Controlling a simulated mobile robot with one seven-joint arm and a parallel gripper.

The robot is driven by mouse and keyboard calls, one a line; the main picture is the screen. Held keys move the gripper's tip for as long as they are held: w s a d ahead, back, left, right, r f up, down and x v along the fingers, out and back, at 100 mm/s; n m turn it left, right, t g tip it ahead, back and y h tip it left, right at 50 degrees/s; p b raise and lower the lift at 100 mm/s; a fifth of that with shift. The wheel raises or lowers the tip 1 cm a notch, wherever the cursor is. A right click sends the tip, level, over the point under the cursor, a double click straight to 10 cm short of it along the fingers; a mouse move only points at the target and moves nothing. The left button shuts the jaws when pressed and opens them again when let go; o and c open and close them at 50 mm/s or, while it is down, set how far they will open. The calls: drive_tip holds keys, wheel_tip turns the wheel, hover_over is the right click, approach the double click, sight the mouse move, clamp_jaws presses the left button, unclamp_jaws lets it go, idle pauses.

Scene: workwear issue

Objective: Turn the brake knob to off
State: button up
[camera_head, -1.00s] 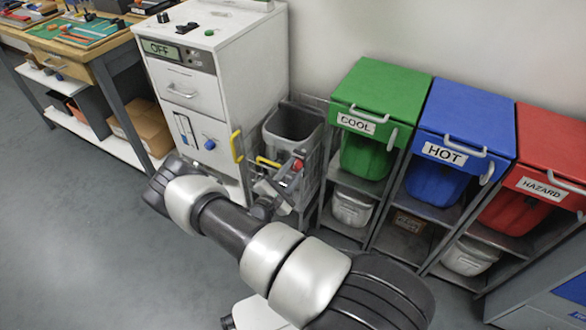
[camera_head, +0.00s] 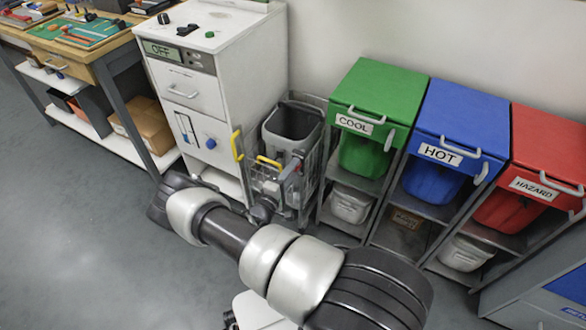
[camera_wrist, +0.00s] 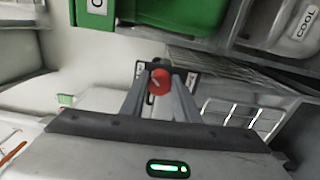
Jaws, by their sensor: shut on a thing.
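The red brake knob (camera_wrist: 160,80) sits on a small dark plate (camera_wrist: 141,70) with pale labels too small to read. A pale mark shows on the knob's face, but I cannot tell which setting it points to. My gripper (camera_wrist: 160,86) is shut on the knob, one finger on each side. In the head view, a bit of red shows at the wire cart (camera_head: 309,180), and my wrist and arm hide most of the gripper. The cart holds a grey bin (camera_head: 291,122).
A white cabinet (camera_head: 222,95) with an OFF display stands left of the cart, with yellow handles (camera_head: 236,146) nearby. Green (camera_head: 376,92), blue (camera_head: 464,112) and red (camera_head: 540,150) lidded bins stand on racks to the right. Open floor (camera_head: 80,230) lies left.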

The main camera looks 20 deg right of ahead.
drive_tip(key=shift+m, duration=0.3)
idle(0.4)
drive_tip(key=o, duration=1)
drive_tip(key=shift+o, duration=0.2)
drive_tip(key=p+v, duration=0.2)
drive_tip(key=v, duration=1.5)
drive_tip(key=shift+a, duration=0.2)
drive_tip(key=shift+s, duration=0.1)
